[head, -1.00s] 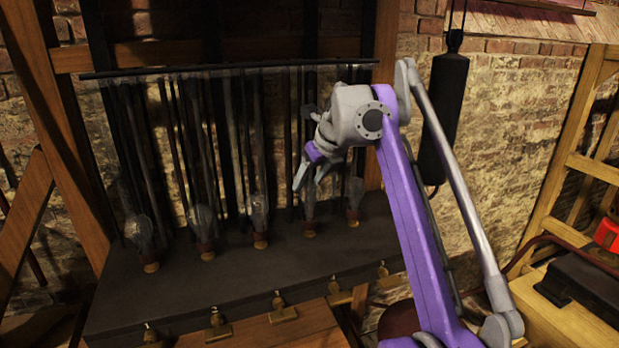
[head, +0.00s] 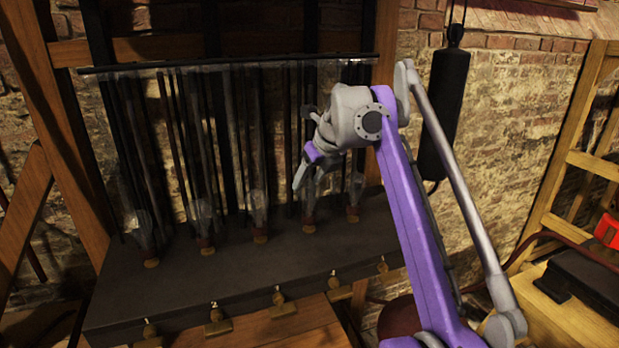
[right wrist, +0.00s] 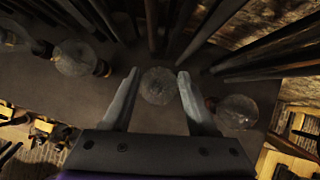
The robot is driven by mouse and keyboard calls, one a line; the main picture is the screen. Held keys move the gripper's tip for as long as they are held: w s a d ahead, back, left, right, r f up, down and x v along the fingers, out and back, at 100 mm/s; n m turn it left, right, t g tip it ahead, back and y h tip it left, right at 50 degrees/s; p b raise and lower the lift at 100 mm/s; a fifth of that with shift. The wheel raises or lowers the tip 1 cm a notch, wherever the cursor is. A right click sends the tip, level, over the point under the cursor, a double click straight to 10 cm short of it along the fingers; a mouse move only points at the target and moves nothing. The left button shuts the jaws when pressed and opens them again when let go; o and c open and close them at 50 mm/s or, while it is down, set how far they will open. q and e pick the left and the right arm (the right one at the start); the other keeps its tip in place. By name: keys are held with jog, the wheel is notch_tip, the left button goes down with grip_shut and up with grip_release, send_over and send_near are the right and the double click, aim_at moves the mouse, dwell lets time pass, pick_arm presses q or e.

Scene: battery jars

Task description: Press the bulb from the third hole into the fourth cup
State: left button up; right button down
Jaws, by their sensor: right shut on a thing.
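My right gripper (head: 308,182) reaches down at the fourth position from the left in the row on the dark bench (head: 240,262). In the right wrist view its two fingers (right wrist: 158,76) are shut on a round clear glass bulb (right wrist: 158,87), seen from above. The lower part of this bulb is hidden in that view. In the head view a red-brown and brass base (head: 310,224) shows below the fingers. My left gripper is out of view.
More glass pieces stand on both sides of the held bulb, one to the left (right wrist: 75,57) and one to the right (right wrist: 237,112). Dark upright rods (head: 180,150) rise close behind. Small brass fittings (head: 279,303) line the bench front. A black cylinder (head: 440,112) hangs at right.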

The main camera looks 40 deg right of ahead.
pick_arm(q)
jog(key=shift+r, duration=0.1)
pick_arm(e)
jog(key=shift+f, duration=0.1)
dwell(0.4)
jog(key=shift+c, duration=0.6)
grip_release()
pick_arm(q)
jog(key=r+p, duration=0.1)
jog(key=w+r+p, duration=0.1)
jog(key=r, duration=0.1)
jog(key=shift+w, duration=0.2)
pick_arm(e)
jog(key=v, duration=1)
jog(key=shift+s+r, duration=0.2)
jog(key=shift+r, duration=0.15)
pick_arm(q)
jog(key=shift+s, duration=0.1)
